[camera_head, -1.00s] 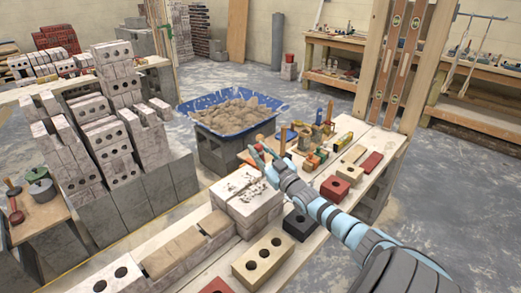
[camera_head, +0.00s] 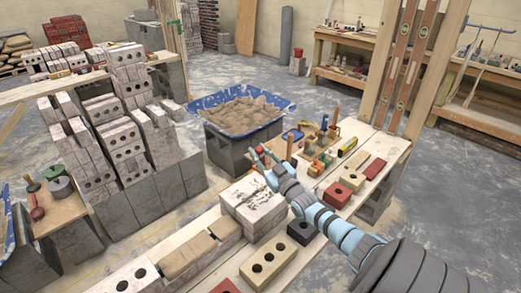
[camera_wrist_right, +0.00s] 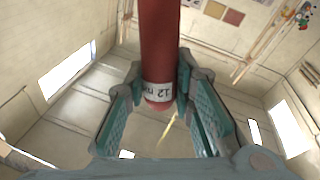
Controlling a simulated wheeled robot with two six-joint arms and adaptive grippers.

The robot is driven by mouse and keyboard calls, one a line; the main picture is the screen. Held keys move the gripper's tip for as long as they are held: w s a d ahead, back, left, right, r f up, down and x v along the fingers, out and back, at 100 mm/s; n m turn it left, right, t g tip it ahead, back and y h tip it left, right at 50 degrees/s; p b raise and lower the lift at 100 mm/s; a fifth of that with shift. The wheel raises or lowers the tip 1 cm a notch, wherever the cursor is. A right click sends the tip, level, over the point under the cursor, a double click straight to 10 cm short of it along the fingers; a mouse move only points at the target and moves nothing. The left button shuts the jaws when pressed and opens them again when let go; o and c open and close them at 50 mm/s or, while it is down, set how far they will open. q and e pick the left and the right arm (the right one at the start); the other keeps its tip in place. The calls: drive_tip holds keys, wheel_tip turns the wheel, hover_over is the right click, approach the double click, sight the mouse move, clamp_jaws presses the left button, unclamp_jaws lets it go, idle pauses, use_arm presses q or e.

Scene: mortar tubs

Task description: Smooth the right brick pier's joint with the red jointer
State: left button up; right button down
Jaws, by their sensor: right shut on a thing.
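The red jointer (camera_wrist_right: 160,55) shows in the right wrist view as a red cylindrical handle with a white "12 mm" label, standing between the fingers. My right gripper (camera_wrist_right: 158,108) is shut on this handle. In the head view my right gripper (camera_head: 265,164) is above and behind the grey-white brick pier (camera_head: 252,212), with a bit of red at its tips. The pier is a short stack with dark mortar smears on top. The jointer's working end and the pier's joint are too small or hidden to make out. My left gripper is not in view.
A blue tub (camera_head: 241,108) of mortar stands on grey blocks behind the pier. Several small tools lie on the plank to its right. Tan (camera_head: 268,262), black (camera_head: 300,232) and red (camera_head: 337,195) bricks lie around my right arm. Tall brick stacks (camera_head: 125,150) stand at left.

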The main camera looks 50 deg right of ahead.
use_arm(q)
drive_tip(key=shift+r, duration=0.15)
use_arm(e)
drive_tip(key=shift+r, duration=0.15)
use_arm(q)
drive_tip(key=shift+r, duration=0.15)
use_arm(e)
drive_tip(key=s+a+r+n+t+p, duration=0.1)
drive_tip(key=s+a+n+t+p, duration=0.15)
drive_tip(key=a, duration=0.65)
use_arm(q)
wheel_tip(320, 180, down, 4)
drive_tip(key=b, duration=0.7)
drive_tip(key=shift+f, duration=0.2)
use_arm(e)
wheel_tip(320, 180, down, 8)
drive_tip(key=shift+w+d+r+y, duration=0.15)
drive_tip(key=shift+w+r+y, duration=0.05)
drive_tip(key=shift+w+y, duration=0.25)
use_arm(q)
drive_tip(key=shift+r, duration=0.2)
use_arm(e)
drive_tip(key=shift+r+g, duration=0.1)
drive_tip(key=shift+g, duration=0.15)
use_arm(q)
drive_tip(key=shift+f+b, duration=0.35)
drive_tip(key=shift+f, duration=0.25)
use_arm(e)
drive_tip(key=shift+s+f, duration=0.1)
drive_tip(key=shift+f, duration=0.7)
